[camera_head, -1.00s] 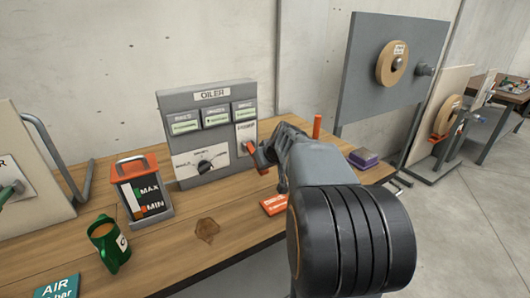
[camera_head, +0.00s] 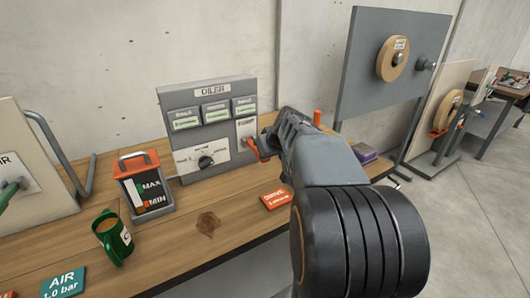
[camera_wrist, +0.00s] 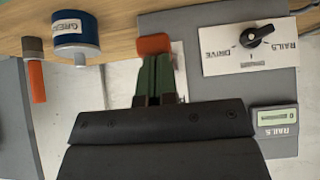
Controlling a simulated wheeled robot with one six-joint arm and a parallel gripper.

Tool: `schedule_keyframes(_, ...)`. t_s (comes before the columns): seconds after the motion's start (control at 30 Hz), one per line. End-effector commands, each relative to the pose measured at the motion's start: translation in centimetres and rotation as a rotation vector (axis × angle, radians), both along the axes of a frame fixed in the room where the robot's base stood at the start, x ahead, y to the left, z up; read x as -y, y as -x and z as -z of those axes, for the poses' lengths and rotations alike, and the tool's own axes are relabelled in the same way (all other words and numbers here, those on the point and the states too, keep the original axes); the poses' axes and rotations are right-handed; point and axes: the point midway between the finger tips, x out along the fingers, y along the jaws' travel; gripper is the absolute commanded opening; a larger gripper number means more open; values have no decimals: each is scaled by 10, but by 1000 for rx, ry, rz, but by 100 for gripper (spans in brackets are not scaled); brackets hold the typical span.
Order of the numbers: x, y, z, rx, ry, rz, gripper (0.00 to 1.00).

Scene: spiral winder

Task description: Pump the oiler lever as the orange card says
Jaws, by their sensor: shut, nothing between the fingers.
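The grey oiler box (camera_head: 165,120) stands on the bench, with a red-orange lever (camera_head: 258,148) at its right side. The lever's red-orange end also shows in the wrist view (camera_wrist: 155,43), just beyond my fingertips. My gripper (camera_head: 271,136) is shut and empty, close beside the lever; I cannot tell whether they touch. Its greenish fingers show in the wrist view (camera_wrist: 155,72). The orange card (camera_head: 277,199) lies on the bench in front of the box; its top line seems to read DRIVE, the smaller line is unreadable. A black selector knob (camera_head: 205,162) sits on the box's white plate.
A MAX/MIN oil container (camera_head: 154,164) and a green jug (camera_head: 115,240) stand left of the box. A brown stain (camera_head: 208,224) marks the bench. A blue tin (camera_wrist: 76,37) shows in the wrist view. A purple-topped block (camera_head: 364,152) lies to the right.

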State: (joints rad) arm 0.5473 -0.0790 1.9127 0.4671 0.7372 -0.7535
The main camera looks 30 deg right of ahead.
Motion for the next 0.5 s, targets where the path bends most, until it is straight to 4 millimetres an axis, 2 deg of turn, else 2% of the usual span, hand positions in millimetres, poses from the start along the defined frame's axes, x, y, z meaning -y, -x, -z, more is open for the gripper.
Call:
schedule_keyframes(0.03,0,8,-11,4,3,3,0)
schedule_keyframes(0.2,-2,31,-36,7,3,2,0)
schedule_keyframes(0.5,-3,60,-66,6,3,1,0)
